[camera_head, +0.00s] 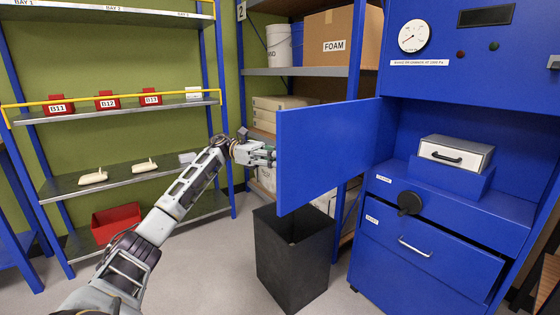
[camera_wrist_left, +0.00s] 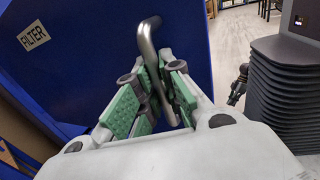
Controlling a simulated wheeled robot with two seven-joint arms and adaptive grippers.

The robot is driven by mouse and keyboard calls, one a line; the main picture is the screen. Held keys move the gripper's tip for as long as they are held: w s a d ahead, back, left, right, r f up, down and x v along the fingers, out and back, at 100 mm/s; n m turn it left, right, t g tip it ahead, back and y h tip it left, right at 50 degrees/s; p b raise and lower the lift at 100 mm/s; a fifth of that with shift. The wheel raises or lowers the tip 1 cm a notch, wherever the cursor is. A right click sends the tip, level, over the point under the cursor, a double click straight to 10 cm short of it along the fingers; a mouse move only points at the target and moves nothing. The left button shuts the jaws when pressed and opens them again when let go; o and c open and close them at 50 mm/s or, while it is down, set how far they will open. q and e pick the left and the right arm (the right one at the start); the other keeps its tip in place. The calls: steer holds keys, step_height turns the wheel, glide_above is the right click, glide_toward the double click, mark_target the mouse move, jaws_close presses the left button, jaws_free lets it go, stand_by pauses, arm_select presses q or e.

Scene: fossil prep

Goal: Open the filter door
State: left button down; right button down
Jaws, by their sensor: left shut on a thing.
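The blue filter door (camera_head: 325,150) stands swung out from the left side of the blue cabinet (camera_head: 470,130), with the recess behind it open to view. In the left wrist view the door (camera_wrist_left: 90,40) fills the upper left and carries a FILTER label (camera_wrist_left: 34,36). A grey metal bar handle (camera_wrist_left: 148,50) stands out from it. My left gripper (camera_head: 272,156) is at the door's outer edge, on the far side from the recess. In the left wrist view its green-padded fingers (camera_wrist_left: 155,95) are shut on the handle.
A white drawer-like box (camera_head: 456,152) with a black handle sits in the recess. A black knob (camera_head: 410,203) and a lower drawer (camera_head: 430,250) are below. A dark bin (camera_head: 290,265) stands beneath the door. Shelves (camera_head: 120,110) line the left wall.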

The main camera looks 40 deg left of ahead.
stand_by(0.3)
arm_select(q)
steer(key=c, duration=1.5)
jaws_free()
steer(key=shift+a, duration=0.1)
steer(key=shift+s+a, duration=0.3)
steer(key=shift+a, duration=1.65)
steer(key=shift+s+a, duration=0.35)
steer(key=shift+a, duration=1.65)
steer(key=shift+s+a, duration=0.3)
steer(key=shift+a, duration=1.65)
